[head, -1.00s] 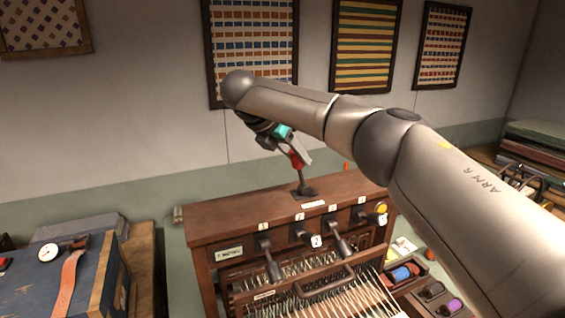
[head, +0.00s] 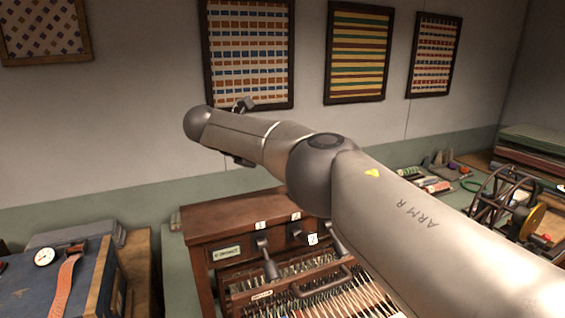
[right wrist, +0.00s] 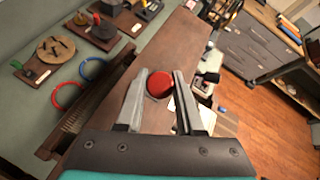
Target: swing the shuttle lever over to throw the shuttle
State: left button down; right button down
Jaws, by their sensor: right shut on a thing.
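The shuttle lever's red knob (right wrist: 159,84) shows in the right wrist view between the two grey fingers of my right gripper (right wrist: 160,88), which is shut on it. The lever's shaft is hidden below the knob. In the head view my right arm covers the gripper and the lever. The wooden loom (head: 232,208) stands below the arm, with dark numbered levers (head: 266,258) on its front and pale threads lower down. My left gripper is not in view.
A blue-topped chest (head: 50,285) with a strap (head: 68,285) stands at the left. A spoked wheel device (head: 497,200) stands at the right. Framed weavings (head: 357,55) hang on the wall behind. The right wrist view shows rings (right wrist: 95,68) on the green surface.

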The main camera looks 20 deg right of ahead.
jog(key=c, duration=0.5)
grip_release()
jog(key=p+v, duration=0.1)
jog(key=v, duration=1.4)
jog(key=shift+a, duration=0.2)
